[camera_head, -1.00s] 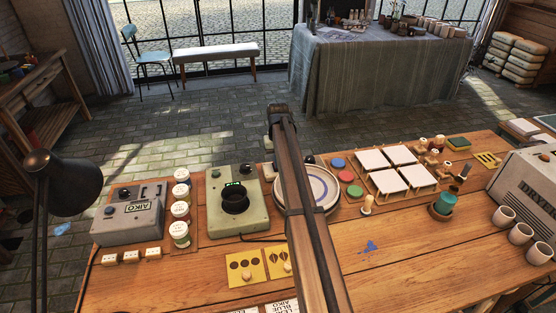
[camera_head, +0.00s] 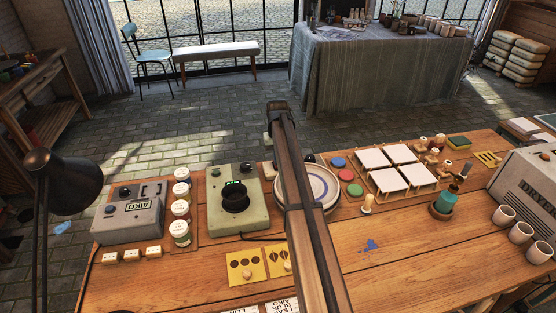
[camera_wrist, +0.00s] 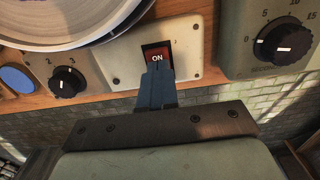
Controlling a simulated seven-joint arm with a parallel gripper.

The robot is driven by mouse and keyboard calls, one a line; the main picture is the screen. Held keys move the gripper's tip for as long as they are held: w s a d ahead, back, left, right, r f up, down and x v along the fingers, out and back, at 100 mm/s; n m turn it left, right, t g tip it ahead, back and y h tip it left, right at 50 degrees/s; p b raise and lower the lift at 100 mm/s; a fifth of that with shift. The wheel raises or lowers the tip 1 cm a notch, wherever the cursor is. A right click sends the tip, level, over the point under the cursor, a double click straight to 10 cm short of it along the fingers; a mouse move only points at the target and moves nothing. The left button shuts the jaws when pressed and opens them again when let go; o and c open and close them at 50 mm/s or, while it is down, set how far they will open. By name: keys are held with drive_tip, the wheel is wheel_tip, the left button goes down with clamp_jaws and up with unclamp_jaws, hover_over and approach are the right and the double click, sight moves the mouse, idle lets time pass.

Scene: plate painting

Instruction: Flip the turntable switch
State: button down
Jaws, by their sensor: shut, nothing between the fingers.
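The turntable switch (camera_wrist: 157,57) is a red rocker in a black frame on a pale panel (camera_wrist: 190,65), and its face reads ON in the wrist view. My gripper (camera_wrist: 158,70) is shut and empty, its dark blue-grey fingertips over the lower edge of the switch. Whether they touch it I cannot tell. The turntable (camera_wrist: 70,22) with a pale plate is at the upper left of the wrist view. In the head view the plate (camera_head: 318,188) is partly covered by my arm, and I cannot make out the switch or my fingertips there.
A black knob (camera_wrist: 68,82) is left of the switch, and a grey-green box with a dial (camera_wrist: 285,42) is right of it. In the head view, a green device (camera_head: 234,200), paint jars (camera_head: 181,207), white tiles (camera_head: 400,155) and cups (camera_head: 520,232) stand on the wooden table.

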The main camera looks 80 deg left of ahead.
drive_tip(key=shift+r, duration=0.15)
wheel_tip(320, 180, up, 14)
idle(0.7)
drive_tip(key=shift+d, duration=0.65)
wheel_tip(320, 180, down, 14)
drive_tip(key=shift+f, duration=0.1)
idle(0.7)
